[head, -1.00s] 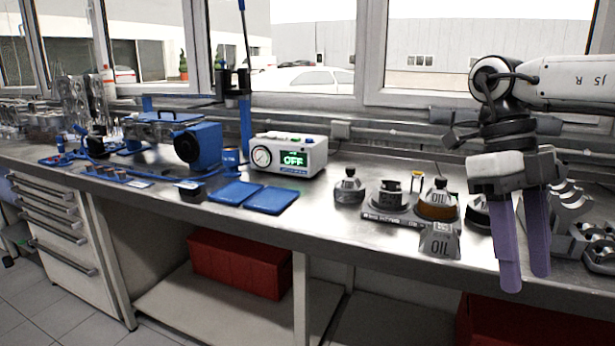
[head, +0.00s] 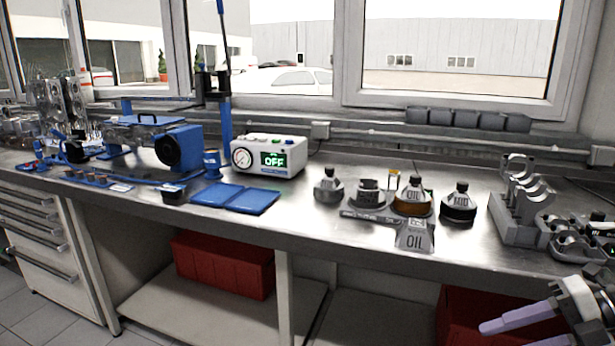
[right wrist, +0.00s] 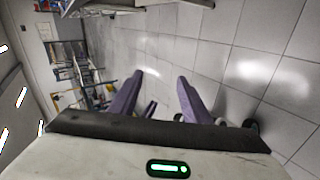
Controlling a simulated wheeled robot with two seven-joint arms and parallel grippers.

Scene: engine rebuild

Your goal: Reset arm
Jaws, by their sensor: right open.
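My right gripper (head: 516,322) is at the lower right of the head view, in front of the bench and below the level of its top. Its two purple fingers point left and stand apart with nothing between them. In the right wrist view the open fingers (right wrist: 160,98) show against the tiled floor. My right arm is mostly out of the head view. My left gripper is in neither view.
The steel workbench (head: 290,222) carries oil bottles (head: 413,196), a white gauge box reading OFF (head: 268,156), blue pads (head: 234,197) and a grey rack (head: 520,205) at right. Red bins (head: 222,264) sit below. Tiled floor (right wrist: 215,55) is open around the right gripper.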

